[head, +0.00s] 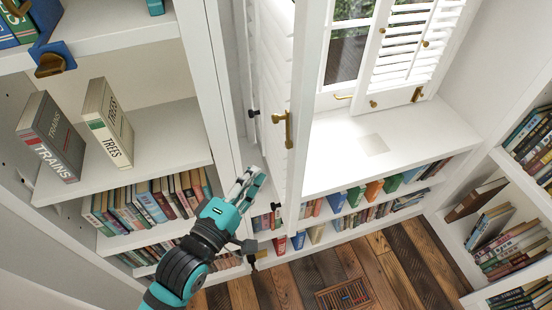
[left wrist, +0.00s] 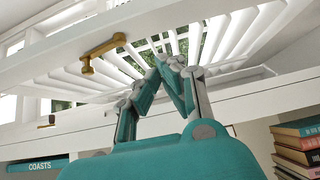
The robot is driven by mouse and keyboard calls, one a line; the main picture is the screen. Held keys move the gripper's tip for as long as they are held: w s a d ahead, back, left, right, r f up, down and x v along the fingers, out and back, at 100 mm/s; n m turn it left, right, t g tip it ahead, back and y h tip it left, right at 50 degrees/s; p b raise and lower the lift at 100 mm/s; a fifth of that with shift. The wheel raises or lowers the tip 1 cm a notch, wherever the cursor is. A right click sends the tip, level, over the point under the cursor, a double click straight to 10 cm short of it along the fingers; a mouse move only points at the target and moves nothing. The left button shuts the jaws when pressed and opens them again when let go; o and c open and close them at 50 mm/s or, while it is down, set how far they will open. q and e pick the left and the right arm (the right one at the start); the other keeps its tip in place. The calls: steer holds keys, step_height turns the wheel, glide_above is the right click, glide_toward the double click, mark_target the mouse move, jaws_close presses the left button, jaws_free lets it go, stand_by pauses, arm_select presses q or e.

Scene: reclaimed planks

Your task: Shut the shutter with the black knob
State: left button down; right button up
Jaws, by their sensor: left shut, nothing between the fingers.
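A white louvered shutter (head: 275,70) stands swung open, seen nearly edge-on at the left of the window in the head view. A small black knob (head: 253,113) shows at its left side. White slats (left wrist: 230,40) also fill the upper part of the left wrist view, where I cannot make out a black knob. My left gripper (head: 251,178) is shut and empty, below the black knob and apart from it in the head view. Its fingertips (left wrist: 178,62) meet in front of the slats in the wrist view. My right gripper is not in view.
Another louvered shutter (head: 405,45) with brass knobs covers the window's right part. Bookshelves (head: 150,120) flank the left side.

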arm_select(q)
steer(key=w+d, duration=0.1)
steer(key=w+d+p, duration=0.1)
steer(key=d, duration=0.1)
steer(key=w+d, duration=0.1)
steer(key=d, duration=0.1)
steer(key=shift+p, duration=0.4)
steer(key=shift+w, duration=0.15)
